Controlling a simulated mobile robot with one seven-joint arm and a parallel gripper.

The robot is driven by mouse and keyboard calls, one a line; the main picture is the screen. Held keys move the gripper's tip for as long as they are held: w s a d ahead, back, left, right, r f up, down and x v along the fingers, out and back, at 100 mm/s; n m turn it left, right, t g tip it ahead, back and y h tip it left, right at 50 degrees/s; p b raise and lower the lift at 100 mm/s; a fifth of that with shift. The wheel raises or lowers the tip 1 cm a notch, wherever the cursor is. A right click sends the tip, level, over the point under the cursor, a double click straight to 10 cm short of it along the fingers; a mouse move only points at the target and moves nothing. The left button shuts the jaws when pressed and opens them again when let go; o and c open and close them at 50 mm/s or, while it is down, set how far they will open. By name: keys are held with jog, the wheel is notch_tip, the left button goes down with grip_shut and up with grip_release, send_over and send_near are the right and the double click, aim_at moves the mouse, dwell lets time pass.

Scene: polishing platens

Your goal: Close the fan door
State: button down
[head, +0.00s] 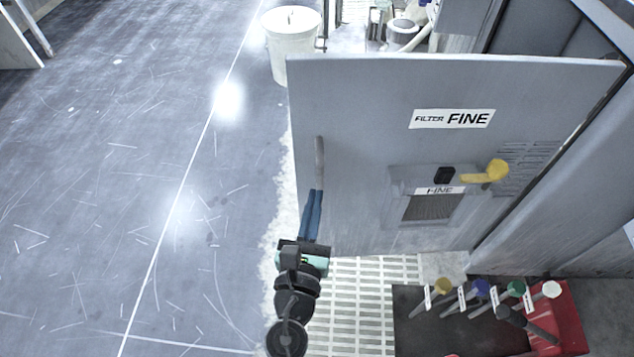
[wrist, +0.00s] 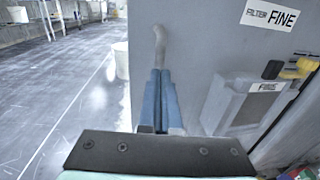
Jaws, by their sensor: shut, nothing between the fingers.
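The fan door is a large grey panel (head: 345,100) labelled "FILTER FINE", standing swung out from the cabinet at the right. A grey upright handle (head: 319,160) is near its left edge; the handle also shows in the wrist view (wrist: 159,42). My gripper (head: 314,195) has blue fingers, shut together with nothing between them. The fingertips (wrist: 160,72) are at the lower end of the handle, close to the door's face. I cannot tell whether they touch it. The door also fills the middle and right of the wrist view (wrist: 205,60).
A box labelled "FINE" (head: 430,190) and a yellow lever (head: 490,171) project from the door. A red tray (head: 568,315) with several coloured-knob tools stands at the lower right. A white bin (head: 292,50) stands behind. A white grating (head: 360,300) lies below; the floor at left is clear.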

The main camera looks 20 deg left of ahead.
aim_at(319, 175)
jog(key=shift+w+a, duration=0.2)
jog(key=shift+w, duration=0.65)
jog(key=shift+w+a, duration=0.15)
jog(key=shift+w, duration=0.7)
jog(key=shift+w+a, duration=0.1)
